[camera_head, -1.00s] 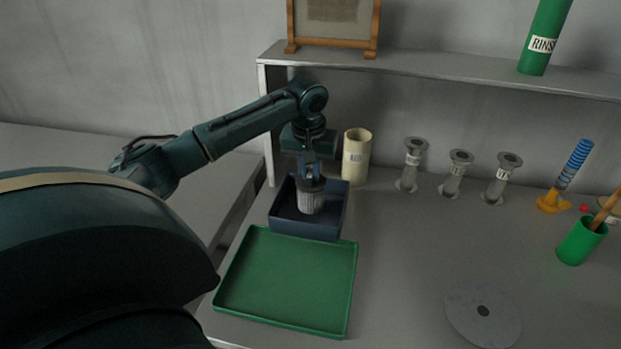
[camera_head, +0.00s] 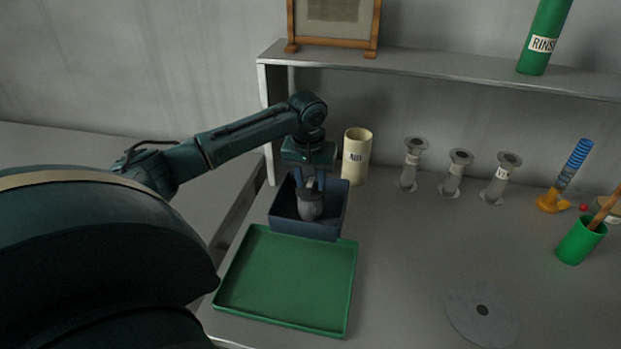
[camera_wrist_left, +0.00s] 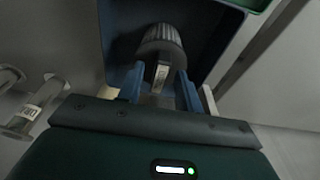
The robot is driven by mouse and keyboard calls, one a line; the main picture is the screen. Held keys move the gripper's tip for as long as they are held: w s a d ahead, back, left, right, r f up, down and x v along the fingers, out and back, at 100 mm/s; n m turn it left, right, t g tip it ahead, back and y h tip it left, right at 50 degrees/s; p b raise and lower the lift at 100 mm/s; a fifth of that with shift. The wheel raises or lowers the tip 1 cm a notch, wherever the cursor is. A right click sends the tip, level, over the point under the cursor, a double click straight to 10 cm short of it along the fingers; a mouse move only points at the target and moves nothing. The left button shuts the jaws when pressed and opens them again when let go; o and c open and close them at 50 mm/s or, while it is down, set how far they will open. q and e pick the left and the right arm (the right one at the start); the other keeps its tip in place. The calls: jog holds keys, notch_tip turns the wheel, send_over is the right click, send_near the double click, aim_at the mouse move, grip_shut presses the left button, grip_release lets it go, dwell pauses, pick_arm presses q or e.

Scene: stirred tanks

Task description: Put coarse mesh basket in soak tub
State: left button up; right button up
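The mesh basket (camera_head: 310,208), a grey ribbed cup, stands inside the dark blue soak tub (camera_head: 318,230), below its rim. In the left wrist view the basket (camera_wrist_left: 163,42) shows with a labelled upright tab between my fingers. My left gripper (camera_head: 312,184) is just above the basket, pointing down. Its two blue fingers (camera_wrist_left: 160,88) are spread, with a gap on each side of the tab, so it looks open. The tub's wall (camera_wrist_left: 118,30) also shows in the wrist view. The basket's underside is hidden by the tub's front wall. My right gripper is not in view.
A green tray (camera_head: 288,280) lies in front of the tub. A cream cylinder (camera_head: 356,157) stands close at its right. Several grey flanged tubes (camera_head: 412,165) stand farther right, under a shelf (camera_head: 440,72). The middle of the table is clear.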

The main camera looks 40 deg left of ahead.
pick_arm(q)
notch_tip(320, 180, up, 12)
jog(key=s, duration=0.1)
jog(key=shift+s+d, duration=0.3)
jog(key=shift+d, duration=0.1)
dwell(0.6)
